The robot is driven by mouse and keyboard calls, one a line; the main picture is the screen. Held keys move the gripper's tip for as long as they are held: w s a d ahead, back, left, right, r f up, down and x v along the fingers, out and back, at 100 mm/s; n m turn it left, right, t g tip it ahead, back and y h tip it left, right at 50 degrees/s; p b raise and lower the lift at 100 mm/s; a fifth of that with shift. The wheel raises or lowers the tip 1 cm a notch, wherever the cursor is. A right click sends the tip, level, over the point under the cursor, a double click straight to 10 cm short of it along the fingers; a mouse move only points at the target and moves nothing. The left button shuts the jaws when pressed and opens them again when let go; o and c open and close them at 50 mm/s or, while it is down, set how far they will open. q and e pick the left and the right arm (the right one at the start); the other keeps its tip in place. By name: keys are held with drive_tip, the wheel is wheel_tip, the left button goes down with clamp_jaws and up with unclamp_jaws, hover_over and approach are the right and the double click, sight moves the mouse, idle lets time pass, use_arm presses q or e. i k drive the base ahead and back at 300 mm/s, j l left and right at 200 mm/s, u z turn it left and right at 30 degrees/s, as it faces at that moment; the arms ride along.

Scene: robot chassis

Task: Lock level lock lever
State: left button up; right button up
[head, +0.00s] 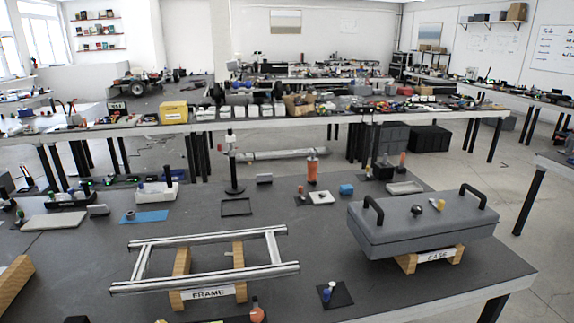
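No part labelled as a lock lever can be made out. A grey case (415,235) with two black handles rests on wooden blocks labelled CASE, at the right of the dark table. A small dark piece (417,209) and a yellow and white piece (437,205) are on its top. A silver rail frame (205,280) lies on wooden blocks labelled FRAME, at the left centre. A tiny light piece (229,254) shows between its rails, too small to identify. Neither of my grippers is in view.
Blue and white cylinders stand on a black pad (337,294) between the frame and the case. An orange bottle (257,312) is cut off at the bottom. A wooden block (14,278) is at the left edge. Bare table (300,235) lies between the two assemblies.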

sight(326, 293)
drive_tip(key=i+j, duration=0.1)
drive_tip(key=j, duration=0.9)
drive_tip(key=i+j+u, duration=0.1)
drive_tip(key=j, duration=0.45)
drive_tip(key=i+j, duration=0.15)
drive_tip(key=j, duration=0.35)
drive_tip(key=i+j, duration=0.1)
drive_tip(key=j, duration=0.4)
